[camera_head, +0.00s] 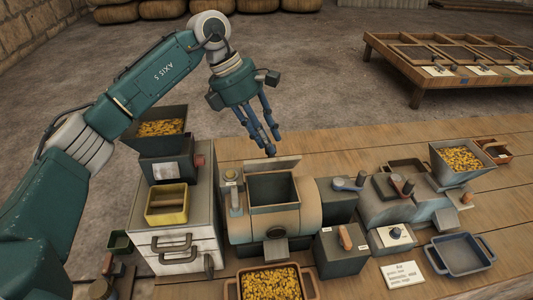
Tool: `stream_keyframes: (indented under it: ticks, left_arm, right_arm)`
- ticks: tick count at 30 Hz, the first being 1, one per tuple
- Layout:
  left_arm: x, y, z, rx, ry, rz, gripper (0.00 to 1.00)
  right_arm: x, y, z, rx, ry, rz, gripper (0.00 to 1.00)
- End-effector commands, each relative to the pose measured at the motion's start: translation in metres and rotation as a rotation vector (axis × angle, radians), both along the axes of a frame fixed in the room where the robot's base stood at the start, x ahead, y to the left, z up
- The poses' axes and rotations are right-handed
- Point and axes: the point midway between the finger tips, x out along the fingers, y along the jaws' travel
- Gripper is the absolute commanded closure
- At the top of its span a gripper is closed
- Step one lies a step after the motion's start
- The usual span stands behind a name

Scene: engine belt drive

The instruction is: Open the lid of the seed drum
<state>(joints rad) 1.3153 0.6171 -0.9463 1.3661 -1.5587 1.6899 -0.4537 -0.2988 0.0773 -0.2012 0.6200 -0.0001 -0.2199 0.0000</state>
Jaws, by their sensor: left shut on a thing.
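The seed drum (310,205) is a tan and dark grey cylinder lying on the wooden table. Its square top opening (272,190) is uncovered and looks dark and empty inside. The lid (285,164) stands tilted up along the far edge of the opening. My left gripper (270,146), teal with blue-grey fingers, reaches down from above and behind the drum. Its fingers are shut at the lid's upper edge. The exact part they hold is too small to tell. My right gripper is not in view.
Left of the drum stands a grey cabinet (180,240) with a yellow tray (167,204) and a hopper of yellow seeds (160,128). A seed-filled tray (270,284) sits in front. Another machine with a seed hopper (460,160) and a blue tray (459,255) stand right. The table behind is clear.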

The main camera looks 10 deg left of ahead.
Motion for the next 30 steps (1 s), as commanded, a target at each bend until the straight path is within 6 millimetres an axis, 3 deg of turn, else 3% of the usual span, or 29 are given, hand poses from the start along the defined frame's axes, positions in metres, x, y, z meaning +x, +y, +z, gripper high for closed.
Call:
stream_keyframes:
  ticks: [1,14,18,21,30]
  left_arm:
    - [0.011,0.008,-0.016,0.022,-0.001,0.019,1.00]
    - [0.049,0.023,-0.029,0.025,0.008,0.013,1.00]
    - [0.047,0.022,-0.028,0.025,0.010,0.003,0.74]
    - [0.046,0.022,-0.028,0.026,0.012,0.002,0.60]
    - [0.047,0.020,-0.025,0.019,0.008,0.004,0.60]
  right_arm:
    - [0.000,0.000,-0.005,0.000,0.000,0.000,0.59]
    - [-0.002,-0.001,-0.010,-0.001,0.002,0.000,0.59]
    - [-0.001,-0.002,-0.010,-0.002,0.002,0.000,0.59]
    - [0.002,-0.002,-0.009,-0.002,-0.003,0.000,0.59]
    - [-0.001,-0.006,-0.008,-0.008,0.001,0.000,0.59]
